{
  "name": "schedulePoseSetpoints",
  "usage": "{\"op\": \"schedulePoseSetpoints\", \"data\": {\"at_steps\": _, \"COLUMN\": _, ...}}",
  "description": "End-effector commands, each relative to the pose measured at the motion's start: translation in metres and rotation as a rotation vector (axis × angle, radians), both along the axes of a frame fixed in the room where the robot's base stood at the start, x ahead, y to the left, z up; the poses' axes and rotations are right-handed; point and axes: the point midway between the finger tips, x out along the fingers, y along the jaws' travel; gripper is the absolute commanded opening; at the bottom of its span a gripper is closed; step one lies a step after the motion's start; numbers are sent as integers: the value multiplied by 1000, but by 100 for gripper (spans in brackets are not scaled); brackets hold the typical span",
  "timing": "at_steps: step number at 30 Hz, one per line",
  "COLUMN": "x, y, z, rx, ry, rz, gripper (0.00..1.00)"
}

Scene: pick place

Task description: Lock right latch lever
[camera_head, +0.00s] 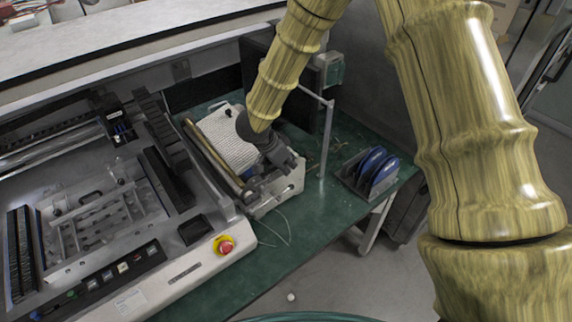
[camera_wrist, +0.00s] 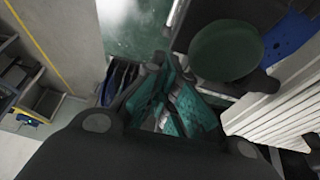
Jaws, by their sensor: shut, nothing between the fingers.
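My gripper (camera_head: 288,164) is at the right end of the white ribbed roll (camera_head: 228,142) in the head view, above a pale bracket (camera_head: 284,193). In the wrist view my gripper (camera_wrist: 178,88) shows dark fingers with teal inner faces, shut and with nothing held. I cannot make out the right latch lever for certain in either view; my gripper and arm cover part of the area around the roll's right end. Whether the fingers touch anything there I cannot tell.
A long machine with a red stop button (camera_head: 224,245) fills the left. A thin upright post (camera_head: 327,140) stands close right of my gripper. Blue discs in a holder (camera_head: 371,172) sit farther right on the green table (camera_head: 262,275). Bare green table lies in front.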

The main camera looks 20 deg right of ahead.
Motion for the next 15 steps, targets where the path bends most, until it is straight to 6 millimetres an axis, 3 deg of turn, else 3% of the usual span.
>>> {"op": "schedulePoseSetpoints", "data": {"at_steps": 8, "x": 0, "y": 0, "z": 5, "rx": 0, "ry": 0, "rz": 0, "gripper": 0}}
{"op": "schedulePoseSetpoints", "data": {"at_steps": 15, "x": 2, "y": -3, "z": 23, "rx": 1, "ry": -1, "rz": -2, "gripper": 0}}
